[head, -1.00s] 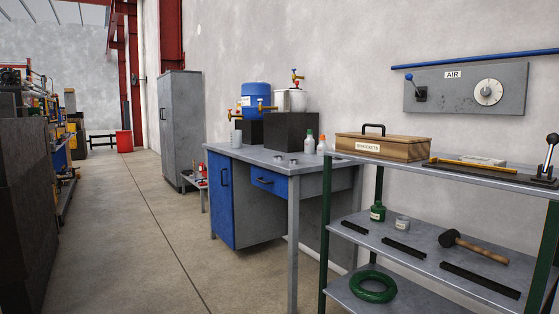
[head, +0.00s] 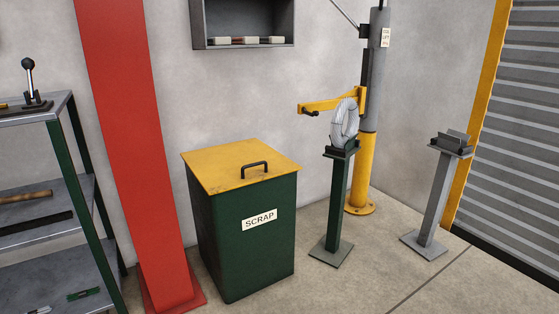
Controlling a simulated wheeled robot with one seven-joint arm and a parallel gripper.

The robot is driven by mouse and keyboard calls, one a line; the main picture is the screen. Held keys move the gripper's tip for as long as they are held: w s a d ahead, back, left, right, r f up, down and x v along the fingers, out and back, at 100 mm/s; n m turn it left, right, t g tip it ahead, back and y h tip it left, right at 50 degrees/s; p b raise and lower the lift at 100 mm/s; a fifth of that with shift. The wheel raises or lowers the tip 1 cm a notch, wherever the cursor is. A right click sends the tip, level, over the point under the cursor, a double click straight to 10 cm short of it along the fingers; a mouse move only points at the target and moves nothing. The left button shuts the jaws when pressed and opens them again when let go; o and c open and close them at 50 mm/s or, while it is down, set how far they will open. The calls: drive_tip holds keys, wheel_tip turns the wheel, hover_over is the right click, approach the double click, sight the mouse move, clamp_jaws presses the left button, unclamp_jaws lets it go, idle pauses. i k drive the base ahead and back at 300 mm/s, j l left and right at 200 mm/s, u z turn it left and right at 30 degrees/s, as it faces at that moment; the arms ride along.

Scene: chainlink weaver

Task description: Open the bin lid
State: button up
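A dark green bin (head: 250,255) with a white SCRAP label (head: 260,220) stands on the floor in the middle of the head view. Its yellow lid (head: 215,165) lies flat over the top and is closed. A dark bar handle (head: 254,169) rises from the lid towards its front right. The inside of the bin is hidden by the lid. My gripper is not in view.
A red column (head: 128,140) stands close left of the bin, beside a shelf rack (head: 75,150). Right of the bin are a green pedestal (head: 336,205) holding a wire coil (head: 344,122), a yellow-grey post (head: 362,170) and a grey pedestal (head: 435,200). Floor in front right is clear.

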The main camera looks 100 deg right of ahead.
sight(219, 169)
drive_tip(key=z, duration=3.35)
